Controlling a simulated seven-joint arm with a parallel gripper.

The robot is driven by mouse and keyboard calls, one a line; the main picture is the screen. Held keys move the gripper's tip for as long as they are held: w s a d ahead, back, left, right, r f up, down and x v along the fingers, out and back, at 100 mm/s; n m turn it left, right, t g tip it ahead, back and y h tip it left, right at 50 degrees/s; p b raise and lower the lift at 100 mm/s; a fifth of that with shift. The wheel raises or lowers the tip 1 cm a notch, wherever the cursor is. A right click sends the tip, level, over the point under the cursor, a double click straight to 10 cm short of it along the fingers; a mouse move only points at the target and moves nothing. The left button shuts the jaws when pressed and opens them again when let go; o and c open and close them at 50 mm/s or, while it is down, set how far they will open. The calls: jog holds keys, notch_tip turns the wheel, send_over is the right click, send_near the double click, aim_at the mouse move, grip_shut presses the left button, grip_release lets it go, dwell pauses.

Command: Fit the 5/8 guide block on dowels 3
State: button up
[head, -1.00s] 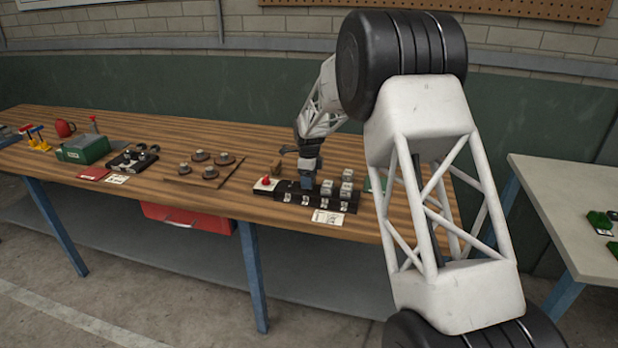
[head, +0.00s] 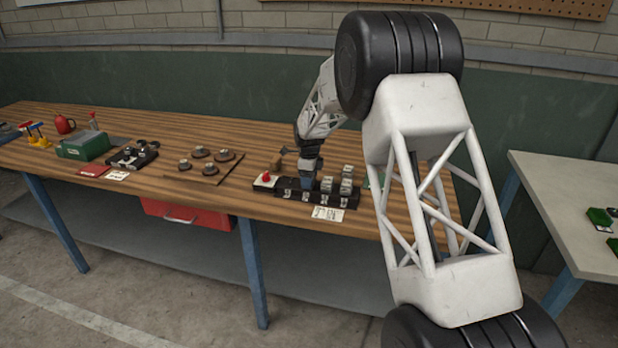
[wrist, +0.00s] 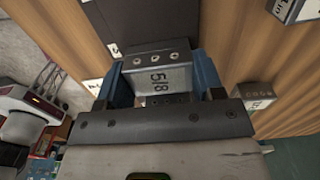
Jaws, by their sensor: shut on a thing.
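My gripper (wrist: 160,82) is shut on the grey metal block marked 5/8 (wrist: 172,78), with one blue finger on each side. The block's edge shows several small dark holes. In the head view my gripper (head: 308,180) is low over the black fixture (head: 289,196), left of the metal blocks (head: 346,180) on it. The held block is too small to make out there. In the wrist view a dark surface (wrist: 130,22) lies just beyond the block. I cannot tell whether the block touches the fixture, and no dowels are clearly visible.
A red knob (head: 267,176) is at the fixture's left end. A white card (head: 328,214) lies in front. A brown board with round parts (head: 205,168) and a green box (head: 84,147) are further left. Bare wood lies between board and fixture.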

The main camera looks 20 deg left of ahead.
jog(key=o, duration=1.1)
jog(key=shift+r, duration=0.1)
jog(key=shift+r, duration=3.8)
